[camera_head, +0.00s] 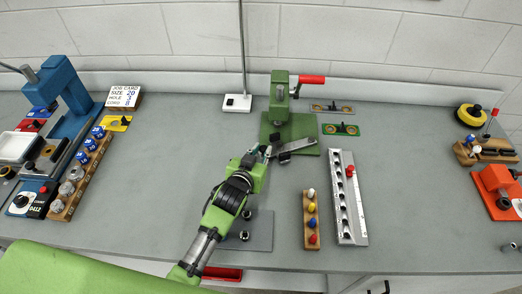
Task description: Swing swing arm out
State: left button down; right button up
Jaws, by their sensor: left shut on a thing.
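The swing arm (296,145) is a grey bar on the green base plate (308,128) of a small green press (280,97) with a red handle. It points from the plate's front toward the left, slightly slanted. My left gripper (268,152) is at the bar's left end, at the front left of the plate, and is shut on it. The fingers partly hide that end, so the exact grip is hard to see. My right gripper is not in view.
A grey slotted rail (347,198) and a wooden block with coloured knobs (311,218) stand front right. A grey plate (258,231) lies beside my forearm. Two flat green and grey plates (340,129) lie right of the press. A lamp base (238,103) stands behind. The table's right middle is clear.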

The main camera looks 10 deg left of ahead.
pick_arm(q)
jog(key=c, duration=1.8)
grip_release()
jog(key=shift+c, duration=0.2)
jog(key=v, duration=1.2)
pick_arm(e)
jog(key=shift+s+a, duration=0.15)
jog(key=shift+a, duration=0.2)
